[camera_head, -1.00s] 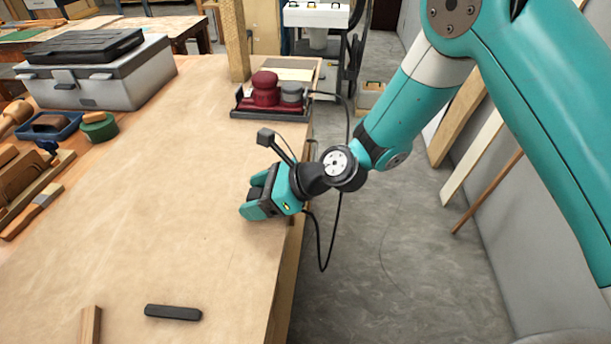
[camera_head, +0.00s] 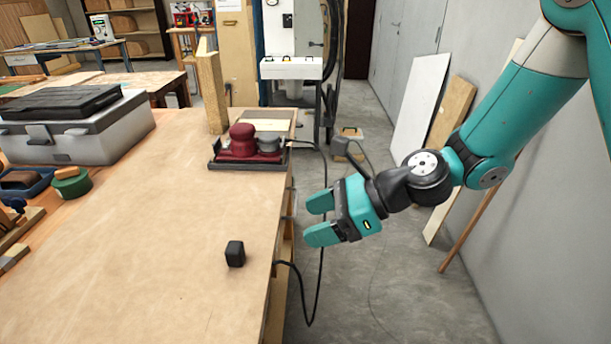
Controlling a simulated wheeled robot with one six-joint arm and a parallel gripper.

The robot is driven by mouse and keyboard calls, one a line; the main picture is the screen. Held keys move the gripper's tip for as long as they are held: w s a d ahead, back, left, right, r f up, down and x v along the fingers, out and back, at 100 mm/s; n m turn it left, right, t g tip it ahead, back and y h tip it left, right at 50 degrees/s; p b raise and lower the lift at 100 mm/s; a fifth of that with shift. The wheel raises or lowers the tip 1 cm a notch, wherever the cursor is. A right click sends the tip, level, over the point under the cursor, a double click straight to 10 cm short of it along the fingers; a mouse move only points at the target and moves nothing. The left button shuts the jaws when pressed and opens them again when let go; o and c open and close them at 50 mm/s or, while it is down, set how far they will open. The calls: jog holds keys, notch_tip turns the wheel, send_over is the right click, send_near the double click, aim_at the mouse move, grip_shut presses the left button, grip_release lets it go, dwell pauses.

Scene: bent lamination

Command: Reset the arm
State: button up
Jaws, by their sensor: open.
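My gripper (camera_head: 319,218) is open and empty. Its two teal fingers point left, apart from each other, just right of the bench's right edge, over the grey floor in the picture. A small black block (camera_head: 235,253) stands on the bench (camera_head: 150,225) near that edge, left of and below my gripper. The block and my gripper are clearly apart.
A red and grey tool (camera_head: 243,142) sits on a dark tray at the bench's far right corner, beside a wooden post (camera_head: 211,92). A grey toolbox (camera_head: 85,135) stands at left. Boards (camera_head: 418,105) lean on the right wall. The bench middle is clear.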

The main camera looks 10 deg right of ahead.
jog(key=s+d+r+n+h, duration=0.4)
jog(key=s+n, duration=0.4)
jog(key=n, duration=0.5)
jog(key=s+d+r+n+g+h, duration=0.1)
jog(key=s+d+r+n+h, duration=0.2)
jog(key=s+r+n, duration=0.3)
jog(key=s+d+n, duration=0.1)
jog(key=s+n, duration=0.2)
jog(key=n, duration=0.4)
jog(key=shift+d+n+g+h+p, duration=0.3)
jog(key=shift+n+h+p, duration=0.1)
